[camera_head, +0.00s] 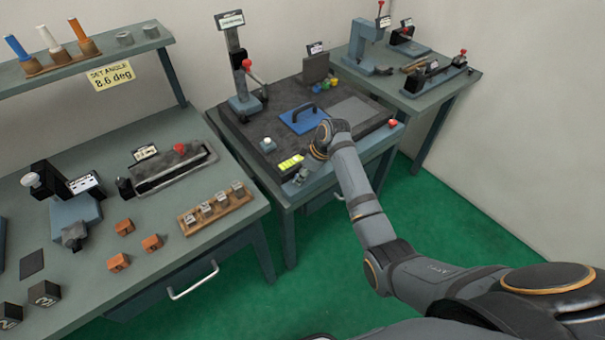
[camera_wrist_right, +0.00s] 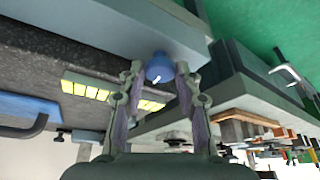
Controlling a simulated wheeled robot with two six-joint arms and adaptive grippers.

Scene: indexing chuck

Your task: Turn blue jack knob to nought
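The blue jack knob (camera_wrist_right: 159,67) shows in the right wrist view on the front edge of the middle bench, with a small white mark on its face. My right gripper (camera_wrist_right: 160,72) has its fingers parted on either side of the knob. Small gaps seem to show, but I cannot be sure neither finger touches. In the head view my right gripper (camera_head: 301,177) is at the bench's front left corner and the knob is hidden. My left gripper is in neither view.
A yellow segmented strip (camera_head: 290,162) lies beside my right gripper. A blue plate with a dark handle (camera_head: 302,119) sits farther back. A "SET ANGLE 8.6 deg" sign (camera_head: 111,75) hangs from the left shelf. A wooden block rack (camera_head: 217,208) stands on the left bench.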

